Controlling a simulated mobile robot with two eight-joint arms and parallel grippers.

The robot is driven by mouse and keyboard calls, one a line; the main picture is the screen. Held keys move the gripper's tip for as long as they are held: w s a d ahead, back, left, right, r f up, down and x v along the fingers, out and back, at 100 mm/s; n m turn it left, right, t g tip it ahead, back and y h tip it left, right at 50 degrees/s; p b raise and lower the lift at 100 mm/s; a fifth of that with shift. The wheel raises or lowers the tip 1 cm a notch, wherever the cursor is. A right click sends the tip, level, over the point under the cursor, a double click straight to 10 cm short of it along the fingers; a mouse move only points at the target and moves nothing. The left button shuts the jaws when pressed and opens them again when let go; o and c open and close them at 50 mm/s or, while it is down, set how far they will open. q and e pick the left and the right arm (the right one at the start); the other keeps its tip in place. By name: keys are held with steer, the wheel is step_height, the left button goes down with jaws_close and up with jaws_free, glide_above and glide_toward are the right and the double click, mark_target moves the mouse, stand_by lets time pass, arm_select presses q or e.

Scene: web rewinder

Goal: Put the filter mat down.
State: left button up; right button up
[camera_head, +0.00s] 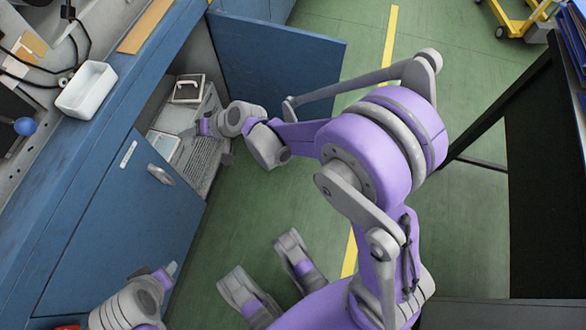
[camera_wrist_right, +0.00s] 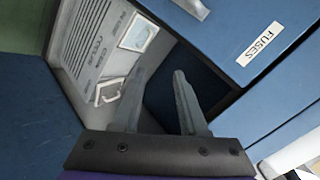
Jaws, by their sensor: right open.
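My right gripper (camera_head: 200,127) reaches into the open blue cabinet. In the right wrist view its two fingers (camera_wrist_right: 158,74) stand apart with nothing between them. Ahead of them is a grey panel with rows of lines (camera_wrist_right: 92,42). On it are a pale framed square (camera_wrist_right: 138,32) and a light square piece with a handle (camera_wrist_right: 108,92). In the head view the framed square (camera_head: 164,147) and the handled piece (camera_head: 188,89) also show. I cannot tell for sure which is the filter mat. My left gripper (camera_head: 170,270) is low at the left, its jaws unclear.
A blue cabinet door (camera_head: 275,60) stands open behind my right arm. Another blue door (camera_head: 120,235) with a handle is nearer; a door reads FUSES (camera_wrist_right: 260,45). A white tray (camera_head: 87,90) sits on the worktop. Green floor is free; a dark frame (camera_head: 545,170) stands right.

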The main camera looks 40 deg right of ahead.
steer(key=s+d+r+n+g+h, duration=0.1)
steer(key=s+d, duration=0.5)
steer(key=s, duration=0.8)
steer(key=s+d+r+n+g+h, duration=0.1)
steer(key=s+d+h, duration=0.4)
steer(key=s, duration=0.9)
steer(key=shift+d+r+n+g+h, duration=0.3)
steer(key=shift+d+n+g+h, duration=0.1)
steer(key=shift+d+n+g, duration=0.6)
steer(key=shift+s, duration=0.15)
